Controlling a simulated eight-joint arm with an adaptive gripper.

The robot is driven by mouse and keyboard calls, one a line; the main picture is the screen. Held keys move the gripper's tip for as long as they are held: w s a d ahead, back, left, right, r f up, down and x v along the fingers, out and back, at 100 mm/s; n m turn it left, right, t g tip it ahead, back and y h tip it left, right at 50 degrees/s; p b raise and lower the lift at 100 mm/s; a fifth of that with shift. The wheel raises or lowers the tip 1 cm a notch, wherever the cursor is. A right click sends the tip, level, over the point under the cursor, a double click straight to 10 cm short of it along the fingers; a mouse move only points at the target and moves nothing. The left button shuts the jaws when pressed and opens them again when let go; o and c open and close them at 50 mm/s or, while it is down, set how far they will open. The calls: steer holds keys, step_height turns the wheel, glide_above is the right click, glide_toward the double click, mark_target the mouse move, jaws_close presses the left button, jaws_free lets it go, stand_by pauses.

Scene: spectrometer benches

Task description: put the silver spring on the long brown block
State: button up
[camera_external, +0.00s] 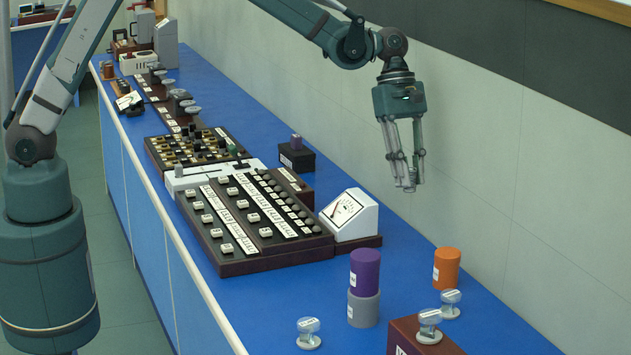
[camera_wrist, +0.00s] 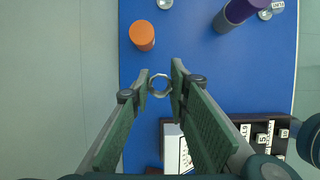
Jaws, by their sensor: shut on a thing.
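My gripper (camera_external: 407,184) is raised in the air at the right of the external view, above the bench and near the wall. In the wrist view its fingers (camera_wrist: 160,86) are closed on a small silver ring-like piece, the silver spring (camera_wrist: 159,76), seen end-on between the tips. A long, narrow brown block (camera_external: 161,101) lies towards the far end of the bench, with several clear-topped knobs along it. Another brown block (camera_external: 399,334) is at the bottom right, cut by the frame edge, with a clear-topped knob on it. I cannot tell for sure which block is meant.
An orange cylinder (camera_external: 447,268), a purple cylinder (camera_external: 365,270) on a grey one (camera_external: 363,309), and a white meter (camera_external: 348,216) stand below my gripper. A large switch panel (camera_external: 232,266) fills the middle. Loose knobs (camera_external: 309,333) stand in front.

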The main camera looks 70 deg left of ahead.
steer(key=w+a+n+t+b, duration=0.25)
steer(key=a+n, duration=0.35)
steer(key=a, duration=2.9)
steer(key=shift+s+d+f, duration=0.1)
steer(key=shift+d+f, duration=0.1)
steer(key=shift+f, duration=1.15)
steer(key=shift+d+f, duration=0.15)
steer(key=shift+f, duration=1.2)
steer(key=shift+f, duration=3.1)
steer(key=shift+f+b, duration=0.3)
steer(key=shift+f, duration=1.6)
steer(key=shift+f, duration=0.2)
